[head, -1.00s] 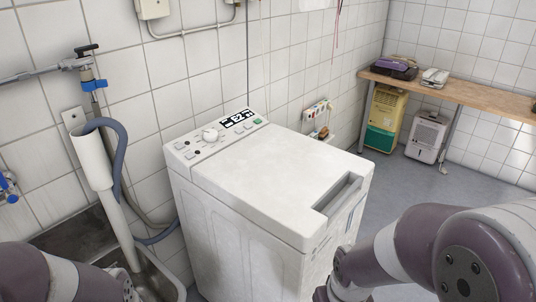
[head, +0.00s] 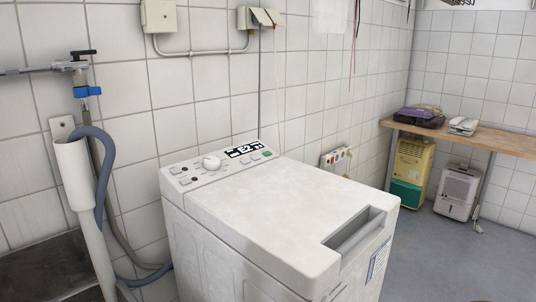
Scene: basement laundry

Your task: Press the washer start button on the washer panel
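The white top-loading washer (head: 255,215) stands in the middle of the head view against the tiled wall. Its panel (head: 220,164) runs along the back edge of the top, with a round white knob (head: 212,163), several small buttons and a dark display (head: 241,151) with white characters. A green button (head: 267,153) sits at the panel's right end; its label is too small to read. The lid is down, with a recessed handle (head: 356,236) at the front right. Neither of my grippers is in view.
A grey drain hose (head: 101,170) and white standpipe (head: 76,178) are left of the washer, above a dark sink area. A wooden bench (head: 480,136) stands at the right, with a yellow-green unit (head: 408,172) and a white dehumidifier (head: 459,191) beneath. Grey floor is open right of the washer.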

